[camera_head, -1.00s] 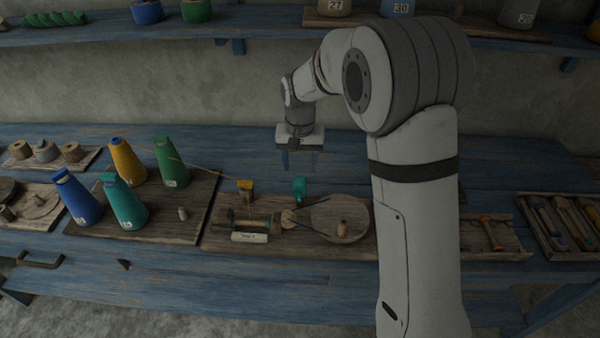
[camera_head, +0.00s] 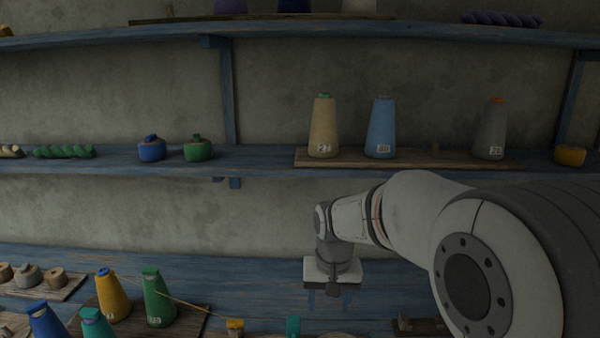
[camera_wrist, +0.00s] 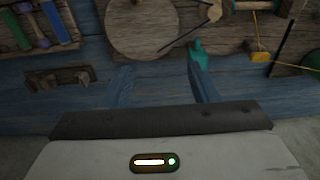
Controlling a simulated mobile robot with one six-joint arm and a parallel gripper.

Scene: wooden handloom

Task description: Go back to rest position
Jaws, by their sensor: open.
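My gripper (camera_head: 326,299) hangs over the blue table (camera_head: 230,268) in the head view, pointing down, with its fingers apart and nothing between them. In the wrist view its two blue fingers (camera_wrist: 160,88) stand apart over blue planks. A teal piece (camera_wrist: 198,52) shows just beyond the right fingertip; I cannot tell if they touch there. In the head view the teal piece (camera_head: 293,326) is at the bottom edge, below and left of the gripper, and apart from it. My arm comes in from the lower right and hides part of the table.
Yellow (camera_head: 113,298), green (camera_head: 157,298), blue (camera_head: 46,320) and teal (camera_head: 97,323) cones stand at the lower left. A shelf board (camera_head: 460,162) holds beige, light blue and grey cones above my arm. A round wooden disc (camera_wrist: 145,28) lies beyond the fingers in the wrist view.

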